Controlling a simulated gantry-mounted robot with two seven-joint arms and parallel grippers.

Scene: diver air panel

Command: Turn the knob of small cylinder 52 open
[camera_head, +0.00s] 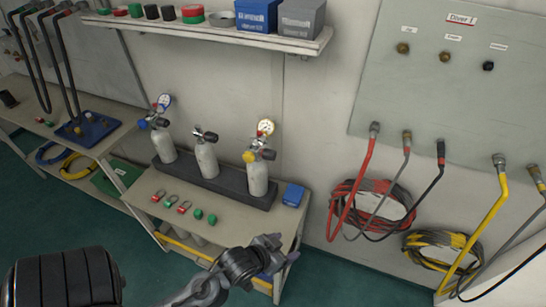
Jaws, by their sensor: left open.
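Three small pale cylinders stand upright in a dark rack (232,191) on a bench. The left cylinder (162,143) has a valve with blue and black parts and a blue-rimmed gauge. The middle cylinder (206,160) has a black knob (211,136) and no gauge. The numbers are too small to read, so I cannot tell which is 52. My left gripper (284,250) is open and empty at the bench's front right, apart from the cylinders. My right gripper is out of view.
Red and green fittings (185,207) lie on the bench (146,190) before the rack, with a blue box (293,195) at its right. A loaded shelf (190,29) hangs above. Coiled hoses (372,208) hang at right below a panel (450,90).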

